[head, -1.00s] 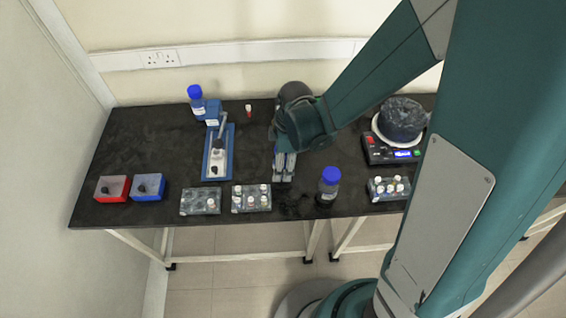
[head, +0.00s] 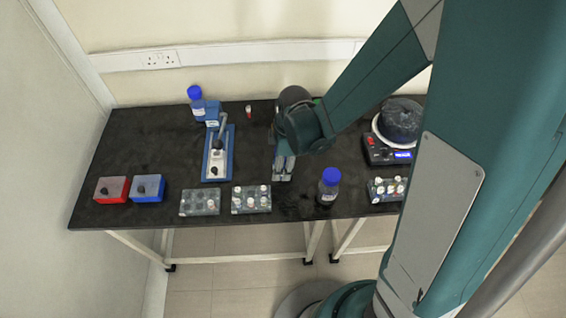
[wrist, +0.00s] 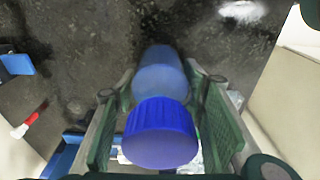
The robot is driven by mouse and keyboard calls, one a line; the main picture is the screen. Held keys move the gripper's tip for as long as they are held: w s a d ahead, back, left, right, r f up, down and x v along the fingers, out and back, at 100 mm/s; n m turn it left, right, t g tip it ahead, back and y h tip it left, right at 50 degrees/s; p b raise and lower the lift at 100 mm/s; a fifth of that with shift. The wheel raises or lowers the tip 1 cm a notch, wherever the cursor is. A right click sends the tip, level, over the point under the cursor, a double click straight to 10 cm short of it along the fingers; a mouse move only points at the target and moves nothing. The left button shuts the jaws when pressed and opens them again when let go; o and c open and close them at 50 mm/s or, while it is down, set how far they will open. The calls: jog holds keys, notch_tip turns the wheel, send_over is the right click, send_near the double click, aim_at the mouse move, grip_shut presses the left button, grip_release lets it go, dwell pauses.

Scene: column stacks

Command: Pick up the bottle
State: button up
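In the head view one bottle with a blue cap (head: 329,185) stands upright near the table's front edge, to the right of my gripper (head: 283,177). Another blue-capped bottle (head: 197,104) stands at the back left. My gripper points down over the middle of the table. In the wrist view a blue-capped bottle (wrist: 160,134) shows between the two fingers, which are apart. I cannot tell which bottle this is, or whether the fingers touch it.
A blue stand (head: 229,153) with a white device is left of my gripper. Vial racks (head: 200,202) (head: 251,199) and red (head: 112,189) and blue (head: 148,187) boxes line the front. A black-topped device (head: 400,124) is at right.

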jog(key=c, duration=0.3)
jog(key=shift+c, duration=0.2)
jog(key=shift+r+p, duration=1)
jog(key=shift+r, duration=4)
jog(key=shift+w, duration=0.15)
jog(key=w+a+n, duration=0.3)
jog(key=w, duration=0.3)
jog(key=w+a+n+p, duration=0.1)
jog(key=w+a+n, duration=0.2)
jog(key=w, duration=0.4)
jog(key=shift+r+n+g+p, duration=0.15)
jog(key=shift+n+g+p, duration=0.15)
jog(key=shift+n+g, duration=0.15)
